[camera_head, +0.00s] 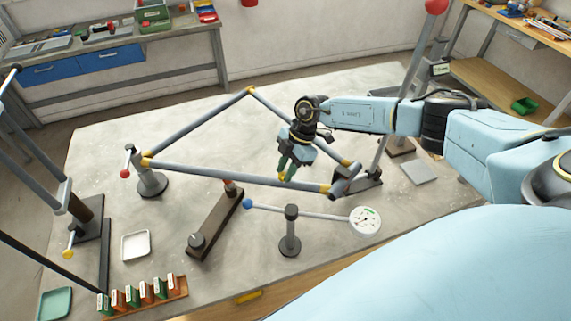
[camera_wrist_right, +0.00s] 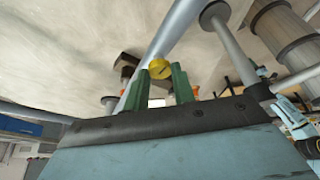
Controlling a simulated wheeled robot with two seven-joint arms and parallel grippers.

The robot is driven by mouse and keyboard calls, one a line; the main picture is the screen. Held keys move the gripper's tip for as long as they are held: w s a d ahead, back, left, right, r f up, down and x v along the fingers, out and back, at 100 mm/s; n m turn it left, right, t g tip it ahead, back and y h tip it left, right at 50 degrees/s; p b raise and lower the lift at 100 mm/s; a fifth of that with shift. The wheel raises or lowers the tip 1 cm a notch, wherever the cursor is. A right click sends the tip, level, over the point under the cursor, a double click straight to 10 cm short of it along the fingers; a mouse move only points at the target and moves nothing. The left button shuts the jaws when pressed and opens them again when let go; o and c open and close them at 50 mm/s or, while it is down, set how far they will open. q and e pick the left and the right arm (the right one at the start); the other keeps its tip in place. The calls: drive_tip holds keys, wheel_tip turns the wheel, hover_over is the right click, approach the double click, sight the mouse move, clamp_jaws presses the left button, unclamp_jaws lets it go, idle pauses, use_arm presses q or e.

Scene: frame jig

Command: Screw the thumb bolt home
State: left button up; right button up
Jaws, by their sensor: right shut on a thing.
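My right gripper (camera_head: 287,174) reaches in from the right, its green fingers pointing down at the frame's near side. It is shut on the yellow thumb bolt (camera_wrist_right: 160,68), which shows at the fingertips in the wrist view. In the head view only a bit of yellow shows there. The frame (camera_head: 200,168) is made of grey tubes with yellow corners and lies over the table between clamp stands. The bolt overlaps a grey tube in the wrist view; I cannot tell how deep it sits. My left gripper is not in view.
A dial gauge (camera_head: 365,220) with a blue-ended lever stands in front of the frame. A brown bar fixture (camera_head: 213,226), a white tray (camera_head: 136,245) and a rack of coloured blocks (camera_head: 150,298) lie left of it. A red-knobbed post (camera_head: 150,180) holds the left corner.

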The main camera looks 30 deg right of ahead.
drive_tip(key=m+t, duration=0.1)
drive_tip(key=m, duration=0.1)
drive_tip(key=m+t, duration=0.1)
drive_tip(key=m, duration=0.1)
drive_tip(key=shift+r+m+h, duration=0.15)
drive_tip(key=shift+m+h, duration=0.15)
drive_tip(key=shift+m, duration=0.1)
drive_tip(key=shift+s, duration=0.1)
drive_tip(key=o, duration=0.8)
drive_tip(key=shift+o, duration=1)
drive_tip(key=shift+s, duration=0.1)
drive_tip(key=b+v, duration=0.1)
drive_tip(key=v, duration=1.2)
drive_tip(key=shift+b, duration=0.4)
drive_tip(key=shift+d+r, duration=0.1)
